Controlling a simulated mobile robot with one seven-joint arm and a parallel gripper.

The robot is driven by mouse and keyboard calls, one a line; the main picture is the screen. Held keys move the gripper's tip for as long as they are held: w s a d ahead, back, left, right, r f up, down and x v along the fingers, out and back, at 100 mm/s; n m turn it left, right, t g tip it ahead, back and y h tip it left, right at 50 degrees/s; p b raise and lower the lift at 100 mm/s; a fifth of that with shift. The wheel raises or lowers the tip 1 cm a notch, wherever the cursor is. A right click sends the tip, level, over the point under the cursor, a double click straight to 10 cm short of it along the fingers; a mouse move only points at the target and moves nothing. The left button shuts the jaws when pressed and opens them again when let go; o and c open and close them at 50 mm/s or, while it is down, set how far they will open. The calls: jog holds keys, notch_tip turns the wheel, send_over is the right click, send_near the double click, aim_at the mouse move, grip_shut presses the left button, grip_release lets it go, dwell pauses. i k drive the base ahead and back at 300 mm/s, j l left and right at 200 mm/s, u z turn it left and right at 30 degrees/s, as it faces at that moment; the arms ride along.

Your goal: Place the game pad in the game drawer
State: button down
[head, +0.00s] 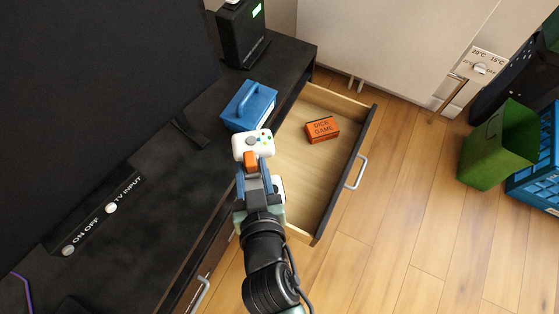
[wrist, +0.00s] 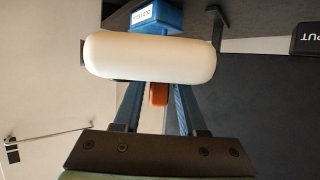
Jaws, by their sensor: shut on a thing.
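The white game pad (head: 254,143), with coloured buttons, is held at the tip of my gripper (head: 251,164). It is over the left edge of the open drawer, next to the TV bench top. In the wrist view the pad (wrist: 150,57) is a white rounded bar across the ends of my gripper's fingers (wrist: 157,90). A small orange part (wrist: 158,95) shows between the fingers. The game drawer (head: 345,180) is pulled out from the bench. An orange dice game box (head: 321,129) lies towards its far end. My arm hides part of its near end.
A blue box with a handle (head: 249,106) stands on the black bench (head: 150,200) just beyond the pad. A large dark screen (head: 90,90) fills the left. A green bin (head: 499,145) and blue crate (head: 541,170) stand at the right. The drawer's middle is clear.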

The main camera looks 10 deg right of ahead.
aim_at(302, 186)
jog(key=l+u, duration=0.1)
jog(key=u, duration=0.3)
jog(key=i+l+u, duration=0.1)
jog(key=u, duration=0.3)
jog(key=l+u, duration=0.15)
jog(key=u, duration=0.25)
jog(key=l+u, duration=0.35)
jog(key=l, duration=0.15)
jog(key=k+l+u, duration=0.15)
jog(key=l+u, duration=0.2)
jog(key=k+l+u, duration=0.15)
jog(key=l+u, duration=0.2)
jog(key=l, duration=0.2)
jog(key=k+l, duration=0.15)
jog(key=l, duration=0.2)
jog(key=k+l, duration=0.1)
jog(key=l, duration=0.2)
jog(key=k+l, duration=0.15)
jog(key=l, duration=0.2)
jog(key=k+l+u, duration=0.1)
jog(key=l, duration=0.2)
